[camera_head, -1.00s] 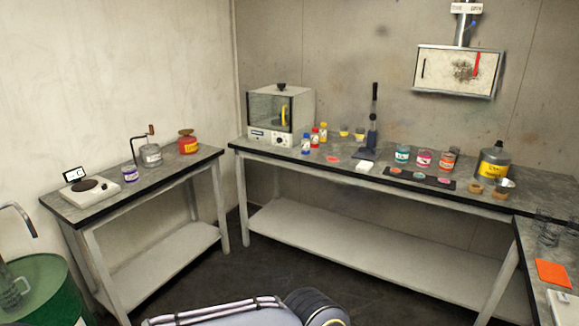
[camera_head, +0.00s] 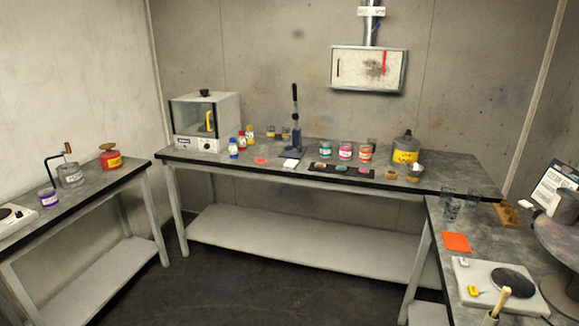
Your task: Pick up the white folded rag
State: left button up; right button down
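A small flat white piece (camera_head: 291,163), which looks like the white folded rag, lies near the front edge of the back bench. Another small white item (camera_head: 525,204) lies on the right bench, too small to make out. Neither of my grippers shows in the head view.
The back bench (camera_head: 215,160) also bears a glass-fronted oven (camera_head: 205,122), small bottles, paint jars (camera_head: 345,151) and a yellow-labelled can (camera_head: 406,149). The right bench holds an orange square (camera_head: 457,242) and a white plate with a black disc. The dark floor (camera_head: 270,285) between benches is clear.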

aim_at(291, 164)
jog(key=i+u, duration=0.15)
jog(key=u, duration=0.3)
jog(key=i+l+u, duration=0.1)
jog(key=u, duration=0.35)
jog(key=l+u, duration=0.15)
jog(key=u, duration=0.3)
jog(key=i+l+u, duration=0.2)
jog(key=l, duration=0.2)
jog(key=i+l+u, duration=0.15)
jog(key=l, duration=0.25)
jog(key=i+l+u, duration=0.2)
jog(key=l, duration=0.25)
jog(key=l+u, duration=0.15)
jog(key=l, duration=0.3)
jog(key=l+u, duration=0.2)
jog(key=l, duration=0.25)
jog(key=i+l, duration=0.1)
jog(key=l, duration=1.15)
jog(key=i+l, duration=0.15)
jog(key=l, duration=1.15)
jog(key=i+u, duration=0.05)
jog(key=i, duration=0.05)
